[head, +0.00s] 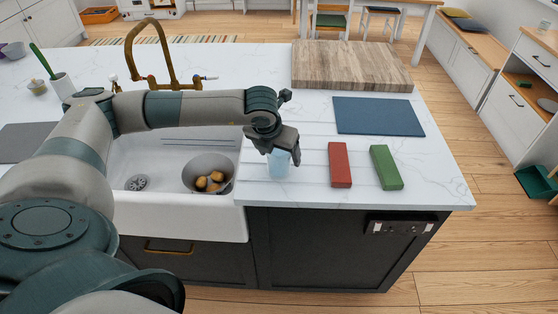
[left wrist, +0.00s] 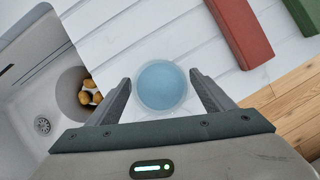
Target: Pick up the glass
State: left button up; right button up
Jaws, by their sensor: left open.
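The glass (head: 279,163) is a small light-blue cup. It stands upright on the grooved white counter, just right of the sink. My left gripper (head: 285,153) is above the glass and partly covers it in the head view. In the left wrist view, the glass (left wrist: 161,86) shows from above as a round blue rim. The open fingers of my left gripper (left wrist: 161,95) are on either side of it, with a gap to each finger. My right gripper is not in view.
A red block (head: 340,165) and a green block (head: 386,167) lie right of the glass. The sink (head: 150,177) holds a grey bowl (head: 206,166) with yellow-brown items. A brass faucet (head: 165,55), a blue mat (head: 378,116) and a wooden board (head: 350,67) are farther back.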

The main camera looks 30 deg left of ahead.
pick_arm(q)
jog(key=shift+r, duration=0.1)
jog(key=c, duration=1.6)
jog(key=shift+r, duration=0.25)
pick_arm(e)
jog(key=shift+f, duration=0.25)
